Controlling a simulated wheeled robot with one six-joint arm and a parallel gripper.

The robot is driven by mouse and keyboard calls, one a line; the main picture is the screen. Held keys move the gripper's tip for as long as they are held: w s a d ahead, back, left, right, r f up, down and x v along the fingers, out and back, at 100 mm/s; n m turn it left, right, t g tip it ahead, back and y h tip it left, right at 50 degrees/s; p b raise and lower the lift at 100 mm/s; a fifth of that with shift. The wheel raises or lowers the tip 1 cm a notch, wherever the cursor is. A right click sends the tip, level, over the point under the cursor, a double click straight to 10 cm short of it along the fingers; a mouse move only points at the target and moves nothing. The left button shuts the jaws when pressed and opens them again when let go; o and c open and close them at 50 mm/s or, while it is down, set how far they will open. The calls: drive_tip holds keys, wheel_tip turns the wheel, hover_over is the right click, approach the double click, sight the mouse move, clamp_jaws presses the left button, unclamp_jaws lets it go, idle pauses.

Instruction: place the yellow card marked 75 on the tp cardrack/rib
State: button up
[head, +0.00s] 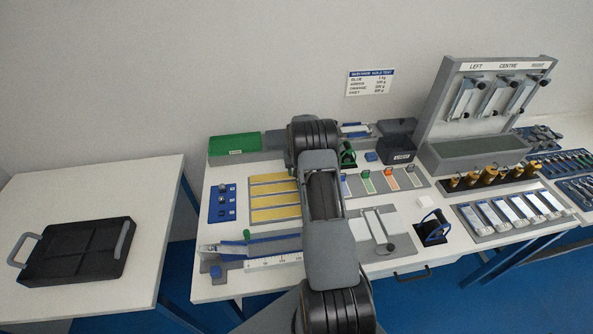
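A grey panel with several yellow strips (275,202) lies on the middle table, left of my arm. The strips lie in a stack of rows, and their right ends are near or behind my arm. No number is readable on them, so I cannot tell which is the card marked 75. I cannot pick out the card rack's rib with certainty. My arm rises from the bottom of the head view and reaches across the table. My gripper cannot be made out, and any part beyond the far joint is hidden.
A black tray (76,252) lies on the left table. A green-topped box (235,145) and a blue panel (222,203) stand left of my arm. A tall grey stand (484,110), brass weights (489,174) and a rack of blocks (513,211) are right. The left table is otherwise clear.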

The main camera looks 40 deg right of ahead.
drive_tip(key=a+r+p, duration=0.3)
drive_tip(key=r, duration=0.7)
drive_tip(key=a+r+p, duration=0.2)
drive_tip(key=r+p, duration=0.1)
drive_tip(key=r, duration=0.7)
drive_tip(key=s+a+r+n+t, duration=0.2)
drive_tip(key=s+a+r, duration=0.5)
drive_tip(key=a+r, duration=0.35)
drive_tip(key=s+a+r+n+t, duration=0.1)
drive_tip(key=s+a+r, duration=0.1)
drive_tip(key=s+a, duration=0.3)
drive_tip(key=s+a+r+n+t, duration=0.2)
drive_tip(key=s+a, duration=0.4)
drive_tip(key=s, duration=0.7)
drive_tip(key=shift+s+a, duration=0.25)
drive_tip(key=shift+f+b, duration=0.1)
drive_tip(key=shift+b, duration=0.2)
